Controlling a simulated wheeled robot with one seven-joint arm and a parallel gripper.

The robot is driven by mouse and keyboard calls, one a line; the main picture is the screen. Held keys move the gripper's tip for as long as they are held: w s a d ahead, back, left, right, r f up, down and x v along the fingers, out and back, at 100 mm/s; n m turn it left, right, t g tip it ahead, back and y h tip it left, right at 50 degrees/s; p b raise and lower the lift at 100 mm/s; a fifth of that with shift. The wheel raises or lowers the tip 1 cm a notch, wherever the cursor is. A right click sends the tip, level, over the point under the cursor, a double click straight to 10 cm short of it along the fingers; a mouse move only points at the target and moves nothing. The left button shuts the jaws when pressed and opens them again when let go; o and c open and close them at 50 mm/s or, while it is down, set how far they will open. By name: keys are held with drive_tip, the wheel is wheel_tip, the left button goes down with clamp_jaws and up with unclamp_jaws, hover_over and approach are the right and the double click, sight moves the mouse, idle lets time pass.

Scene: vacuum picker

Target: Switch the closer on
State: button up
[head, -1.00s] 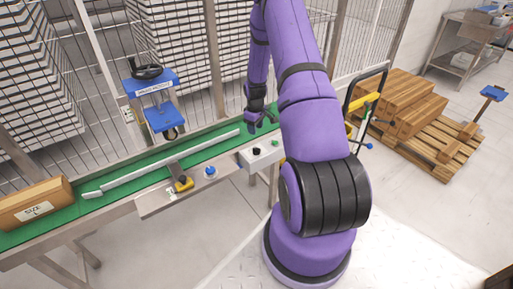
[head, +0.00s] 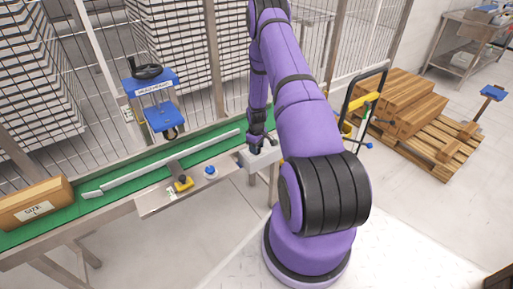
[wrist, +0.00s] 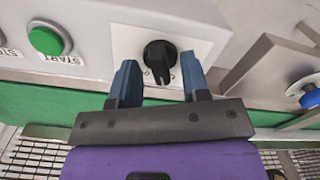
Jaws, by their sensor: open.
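A grey control box (head: 257,163) sits at the front edge of the conveyor. In the wrist view its face (wrist: 90,18) carries a black rotary knob (wrist: 160,56) on a white plate and a green button (wrist: 45,40) marked START. The lettering beside the knob is partly hidden. My gripper (head: 257,147) is at the box in the head view, hiding the knob there. In the wrist view my gripper (wrist: 160,64) is open, one blue-grey finger on each side of the knob, with gaps showing. A blue machine with a black handwheel (head: 146,71) stands over the green belt.
A cardboard box (head: 35,203) lies on the green belt (head: 100,204) at left. A side plate holds a yellow-and-black part (head: 183,184) and a blue knob (head: 210,170). Wire fencing stands behind. A pallet (head: 435,150) with boxes is at right.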

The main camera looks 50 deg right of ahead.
drive_tip(key=shift+f, duration=0.1)
clamp_jaws()
drive_tip(key=shift+m, duration=0.4)
drive_tip(key=m, duration=0.3)
drive_tip(key=shift+m, duration=0.4)
drive_tip(key=m, duration=0.4)
drive_tip(key=shift+m, duration=0.3)
unclamp_jaws()
